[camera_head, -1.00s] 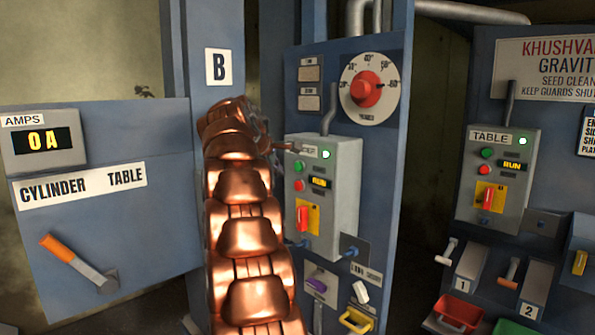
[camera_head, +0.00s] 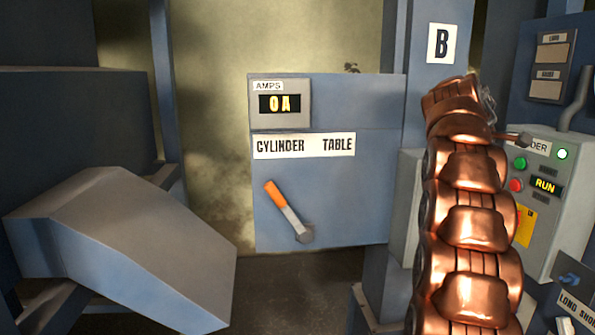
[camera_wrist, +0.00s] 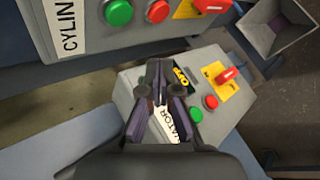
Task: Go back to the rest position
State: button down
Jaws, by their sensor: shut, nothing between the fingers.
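My gripper (camera_wrist: 160,70) shows in the wrist view with its dark fingers together and nothing between them. Behind it is a tilted grey control box (camera_wrist: 225,122), with a label partly hidden by the fingers. The box has a green button (camera_wrist: 196,115), a red button (camera_wrist: 211,102) and a red rotary switch (camera_wrist: 227,75) on a yellow plate. I cannot tell whether the fingers touch the box. In the head view my copper arm stands upright at the right, and I cannot make out the gripper there.
A second grey box (camera_wrist: 85,30) lies across the top of the wrist view. In the head view, a blue panel (camera_head: 330,200) carries an amps display (camera_head: 280,103) reading 0 A and an orange-handled lever (camera_head: 288,210). A sloped grey housing (camera_head: 130,230) stands at the left.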

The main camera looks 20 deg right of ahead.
jog(key=w+a+f+t+y, duration=0.1)
jog(key=w+a+f+y, duration=0.15)
jog(key=a, duration=0.55)
jog(key=w+a+f+y, duration=0.1)
jog(key=a+f, duration=0.3)
jog(key=a, duration=0.5)
jog(key=s+a+f+y, duration=0.15)
jog(key=a+f, duration=0.25)
jog(key=a, duration=0.4)
jog(key=s+a+f+y, duration=0.1)
jog(key=s+a+f, duration=0.25)
jog(key=a, duration=0.55)
jog(key=s+a+f+m+g+y, duration=0.2)
jog(key=s+a+f, duration=0.6)
jog(key=s+a, duration=0.2)
jog(key=s+a+f+m+g+y, duration=0.1)
jog(key=s+a+f+m+g, duration=0.1)
jog(key=s+a+f, duration=0.6)
jog(key=s+a, duration=0.2)
jog(key=s, duration=0.5)
jog(key=shift+a+f+y, duration=0.2)
jog(key=shift+a+y, duration=0.15)
jog(key=shift+y, duration=0.05)
jog(key=shift+d, duration=0.1)
